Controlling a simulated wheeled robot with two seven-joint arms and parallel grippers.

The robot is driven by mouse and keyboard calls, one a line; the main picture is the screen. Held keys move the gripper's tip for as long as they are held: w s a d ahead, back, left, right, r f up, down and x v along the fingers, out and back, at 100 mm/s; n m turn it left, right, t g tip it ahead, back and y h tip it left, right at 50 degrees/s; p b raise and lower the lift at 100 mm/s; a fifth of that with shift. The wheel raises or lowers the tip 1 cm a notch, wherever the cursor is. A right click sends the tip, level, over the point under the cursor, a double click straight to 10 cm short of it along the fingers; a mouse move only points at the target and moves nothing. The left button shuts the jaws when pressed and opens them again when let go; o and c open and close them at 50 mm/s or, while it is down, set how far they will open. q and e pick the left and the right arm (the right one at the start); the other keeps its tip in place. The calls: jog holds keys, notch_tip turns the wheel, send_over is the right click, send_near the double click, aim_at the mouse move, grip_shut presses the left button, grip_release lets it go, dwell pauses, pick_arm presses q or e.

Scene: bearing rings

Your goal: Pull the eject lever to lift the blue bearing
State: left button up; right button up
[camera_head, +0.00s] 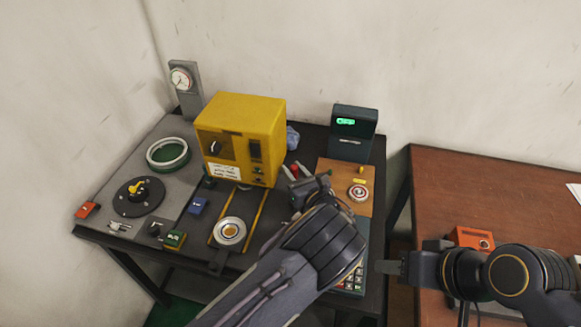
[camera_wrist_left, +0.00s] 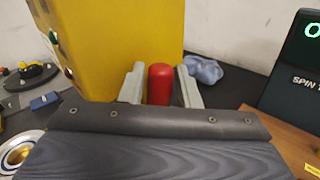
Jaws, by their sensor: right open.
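A red rounded handle (camera_wrist_left: 160,84), which looks like the eject lever's grip, stands beside the yellow machine (camera_head: 239,120). In the left wrist view my left gripper (camera_wrist_left: 160,88) has its two pale fingers apart, one on each side of the handle. A firm grip is not visible. In the head view my left gripper (camera_head: 297,178) is just right of the machine, its wrist hiding part of the lever area. My right gripper (camera_head: 388,267) is open and empty between the two tables. I cannot make out a blue bearing; a white ring (camera_head: 215,147) shows in the machine's window.
A round dish (camera_head: 230,231) sits before the machine. A green-and-white ring (camera_head: 168,154), a black disc (camera_head: 139,196) and a blue block (camera_head: 199,206) lie left. A dark display unit (camera_head: 352,134) stands behind a wooden panel. An orange box (camera_head: 471,238) is on the brown table (camera_head: 480,190).

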pick_arm(q)
jog(key=shift+s, duration=0.1)
grip_shut()
jog(key=shift+f, duration=0.1)
jog(key=s+n+t+y+b, duration=0.1)
jog(key=b, duration=0.2)
jog(key=s+a+n+t+y+b, duration=0.1)
jog(key=s+n+b, duration=0.1)
jog(key=b, duration=0.2)
jog(key=s+n+t+b, duration=0.1)
jog(key=s+b, duration=0.1)
jog(key=b, duration=0.2)
jog(key=shift+s+a+f+n+y, duration=0.1)
jog(key=shift+s+a+n+y, duration=0.05)
jog(key=shift+a+n+y, duration=0.25)
grip_release()
jog(key=shift+f, duration=0.15)
